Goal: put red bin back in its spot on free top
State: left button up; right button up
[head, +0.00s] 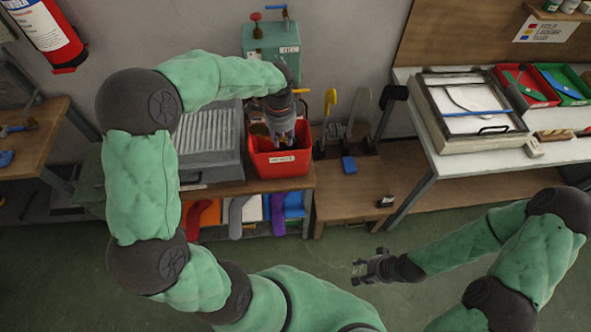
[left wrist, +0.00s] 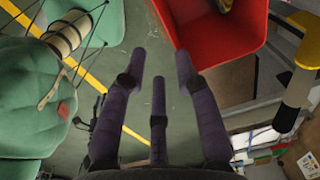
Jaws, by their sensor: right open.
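A red bin (head: 299,166) with a pale label on its front stands at the right end of a wooden bench top (head: 252,187). It shows at the top right of the left wrist view (left wrist: 215,35). My left gripper (head: 282,140) reaches down over the bin in the head view. In the left wrist view its fingers (left wrist: 160,68) are spread with floor visible between them, and nothing is held. Whether a finger touches the bin is unclear. My right gripper (head: 360,272) is open and empty above the green floor.
A grey ribbed box (head: 210,135) stands left of the bin. A lower wooden top (head: 345,203) to the right holds upright tools and a blue block (head: 348,163). A teal machine (head: 270,45) stands behind. A white table (head: 450,165) holds a framed tray and coloured bins.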

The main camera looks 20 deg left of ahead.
pick_arm(q)
jog(key=s+d+f+n+h, duration=0.2)
jog(key=d+f, duration=0.5)
jog(key=f, duration=0.3)
jog(key=s+d+f+n+h, duration=0.1)
jog(key=s+d+f+n, duration=0.4)
jog(key=s+f, duration=0.3)
jog(key=s+d+f+n+h, duration=0.1)
jog(key=s+d+f+n, duration=0.5)
jog(key=s+f, duration=0.2)
jog(key=shift+s+f+n, duration=0.15)
jog(key=shift+f+n, duration=0.25)
notch_tip(320, 180, down, 6)
jog(key=b, duration=0.6)
jog(key=shift+f, duration=0.25)
